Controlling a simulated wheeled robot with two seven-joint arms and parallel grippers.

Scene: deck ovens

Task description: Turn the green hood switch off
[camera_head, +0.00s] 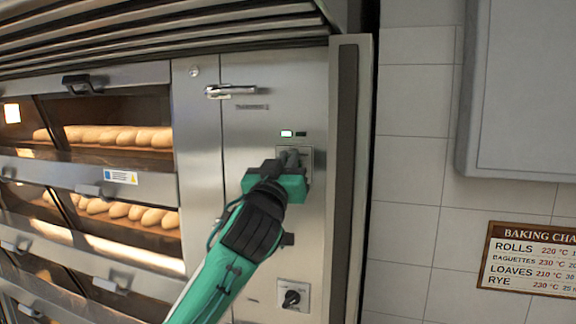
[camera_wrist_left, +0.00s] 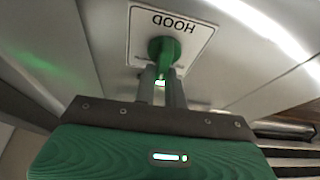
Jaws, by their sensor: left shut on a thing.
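The green hood switch (camera_wrist_left: 164,50) sits on a white plate (camera_wrist_left: 190,30) marked HOOD in the left wrist view. My left gripper (camera_wrist_left: 163,85) is shut on the switch, with a finger on each side of it. In the head view my left gripper (camera_head: 290,160) reaches the switch plate (camera_head: 307,155) on the steel panel and hides most of the switch. My right gripper is not in view.
A black rotary knob (camera_head: 291,297) is lower on the same panel, and a metal handle (camera_head: 230,90) is above. Glass oven decks with loaves (camera_head: 118,136) are at the left. A tiled wall with a baking chart (camera_head: 530,260) is at the right.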

